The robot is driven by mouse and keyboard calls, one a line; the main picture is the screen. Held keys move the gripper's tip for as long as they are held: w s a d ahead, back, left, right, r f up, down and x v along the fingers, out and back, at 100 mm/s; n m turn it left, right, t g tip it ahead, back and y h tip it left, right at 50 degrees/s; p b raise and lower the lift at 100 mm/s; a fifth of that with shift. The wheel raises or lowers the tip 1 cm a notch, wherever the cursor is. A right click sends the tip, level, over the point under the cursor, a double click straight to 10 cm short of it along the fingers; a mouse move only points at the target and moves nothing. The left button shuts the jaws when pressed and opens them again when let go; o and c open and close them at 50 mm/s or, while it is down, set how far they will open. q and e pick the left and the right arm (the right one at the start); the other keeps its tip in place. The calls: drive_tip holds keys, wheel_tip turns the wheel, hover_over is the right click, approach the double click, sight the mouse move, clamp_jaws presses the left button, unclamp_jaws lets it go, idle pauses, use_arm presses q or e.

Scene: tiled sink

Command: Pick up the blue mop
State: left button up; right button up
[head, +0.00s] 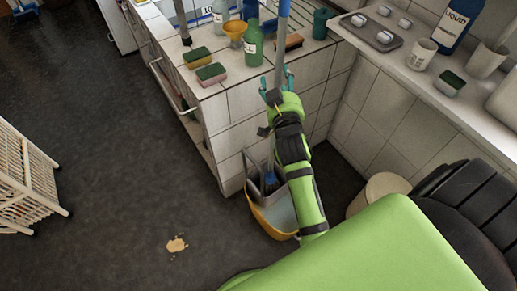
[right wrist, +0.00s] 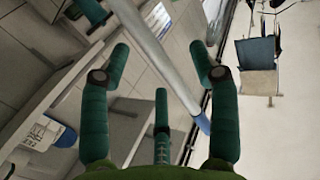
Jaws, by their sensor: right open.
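The mop's pole (head: 280,45) is grey with a blue upper part and stands nearly upright against the tiled counter's front edge. A blue piece at its lower end shows in the yellow bucket (head: 262,215) with a grey wringer. My right gripper (head: 277,82) is at the pole, below the counter top, with its teal fingers apart. In the right wrist view the pole (right wrist: 166,66) runs slanting between the open fingers, with a blue section at its lower end. I cannot tell whether any finger touches it. My left gripper is not in view.
A ledge at right holds a blue liquid bottle (head: 455,25) and cups. A white rack (head: 25,180) stands at left. A tan spill (head: 176,244) lies on the otherwise open dark floor.

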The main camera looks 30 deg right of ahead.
sight(283, 61)
drive_tip(key=r, duration=0.3)
drive_tip(key=shift+d+m+h, duration=0.3)
drive_tip(key=shift+d+h, duration=0.1)
drive_tip(key=p+x, duration=0.1)
drive_tip(key=x, duration=0.1)
drive_tip(key=d+p+x, duration=0.1)
drive_tip(key=x, duration=0.2)
drive_tip(key=shift+f, duration=0.15)
drive_tip(key=shift+w+d+f, duration=0.15)
drive_tip(key=shift+w+d, duration=0.15)
drive_tip(key=shift+w, duration=0.35)
drive_tip(key=shift+s, duration=0.1)
clamp_jaws()
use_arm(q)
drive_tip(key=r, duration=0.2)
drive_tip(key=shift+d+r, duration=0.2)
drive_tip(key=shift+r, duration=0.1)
